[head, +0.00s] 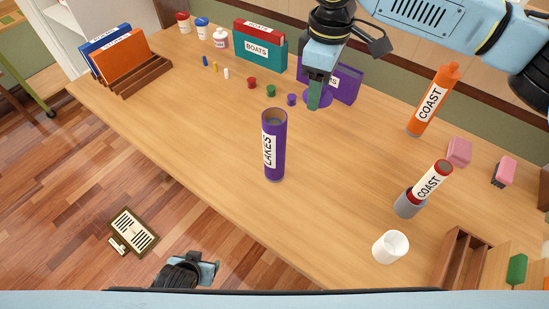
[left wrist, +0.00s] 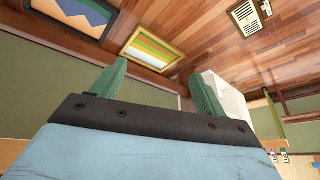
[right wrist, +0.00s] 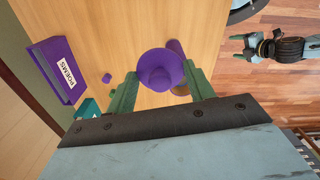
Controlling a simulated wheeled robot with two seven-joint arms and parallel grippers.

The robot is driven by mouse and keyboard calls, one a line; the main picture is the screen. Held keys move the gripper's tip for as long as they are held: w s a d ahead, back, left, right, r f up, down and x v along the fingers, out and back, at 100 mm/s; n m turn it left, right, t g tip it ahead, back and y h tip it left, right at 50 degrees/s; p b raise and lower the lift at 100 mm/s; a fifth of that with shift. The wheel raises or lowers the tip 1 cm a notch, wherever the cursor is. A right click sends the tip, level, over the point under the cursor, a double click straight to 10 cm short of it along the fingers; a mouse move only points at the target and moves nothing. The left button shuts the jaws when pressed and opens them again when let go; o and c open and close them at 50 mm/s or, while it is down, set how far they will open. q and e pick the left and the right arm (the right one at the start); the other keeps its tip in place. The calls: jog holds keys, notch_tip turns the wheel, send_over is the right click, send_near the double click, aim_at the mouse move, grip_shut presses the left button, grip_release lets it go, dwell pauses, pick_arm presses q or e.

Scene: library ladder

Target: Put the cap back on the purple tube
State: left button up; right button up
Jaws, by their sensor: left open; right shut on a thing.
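The purple tube (head: 274,160) stands upright near the middle of the table in the head view, its label partly readable and its top open. My right gripper (head: 315,100) is behind it and to the right, shut on a purple cap (head: 324,98). In the right wrist view the round cap (right wrist: 160,66) with its knob sits between the green fingers. The cap is apart from the tube in the head view. My left gripper (head: 208,272) is low at the front, off the table; its fingers (left wrist: 160,85) are spread and empty in the left wrist view.
An orange tube (head: 430,105) and a red-topped tube in a grey holder (head: 408,204) stand at right, near a white cup (head: 390,248). A purple POEMS box (head: 348,84) and several small coloured pieces are at the back. The table left of the purple tube is clear.

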pick_arm(q)
jog(key=w+d+r+n+t, duration=0.1)
jog(key=w+r+t, duration=0.15)
jog(key=r, duration=0.35)
jog(key=w+r+t, duration=0.1)
jog(key=w+r, duration=0.3)
jog(key=r, duration=0.1)
jog(key=m+t+h+b, duration=0.1)
jog(key=m+t+h, duration=0.3)
jog(key=t+h, duration=0.35)
send_near(277, 133)
notch_tip(277, 133, down, 5)
jog(key=w, duration=0.2)
jog(key=shift+w+a+f, duration=0.1)
jog(key=shift+f, duration=0.15)
pick_arm(e)
jog(key=a+r+n, duration=0.2)
jog(key=a+n, duration=0.6)
jog(key=n, duration=0.1)
jog(key=shift+w+a+r, duration=0.2)
jog(key=shift+w, duration=0.05)
pick_arm(q)
jog(key=shift+w+n+t+y, duration=0.1)
jog(key=shift+n+t+y, duration=0.2)
jog(key=shift+y, duration=0.05)
jog(key=x, duration=1.2)
jog(key=shift+c, duration=0.4)
